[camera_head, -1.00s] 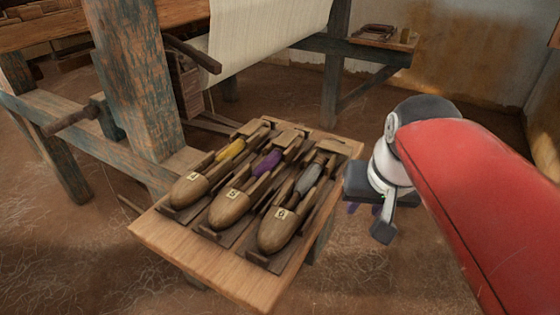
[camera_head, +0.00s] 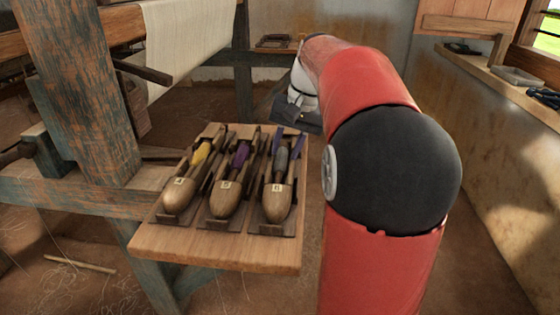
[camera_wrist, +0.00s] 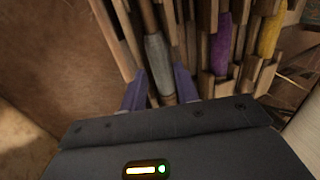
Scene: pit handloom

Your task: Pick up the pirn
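Three wooden shuttles lie side by side on a small wooden table (camera_head: 215,252), labelled 4, 5 and 6. Shuttle 4 holds a yellow pirn (camera_head: 202,154), shuttle 5 a purple pirn (camera_head: 240,156) and shuttle 6 a grey pirn (camera_head: 281,160). My gripper (camera_head: 289,143) is at the far end of shuttle 6. In the wrist view my gripper (camera_wrist: 160,88) is open, its two purple fingers on either side of the grey pirn (camera_wrist: 158,60) in the picture. I cannot tell whether they touch it. The purple pirn (camera_wrist: 222,42) and yellow pirn (camera_wrist: 269,35) show to its right.
The loom's worn blue post (camera_head: 80,90) and rail (camera_head: 60,195) stand left of the table, with white cloth (camera_head: 185,40) behind. A shelf with tools (camera_head: 520,78) runs along the right wall. A thin stick (camera_head: 80,264) lies on the floor at left.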

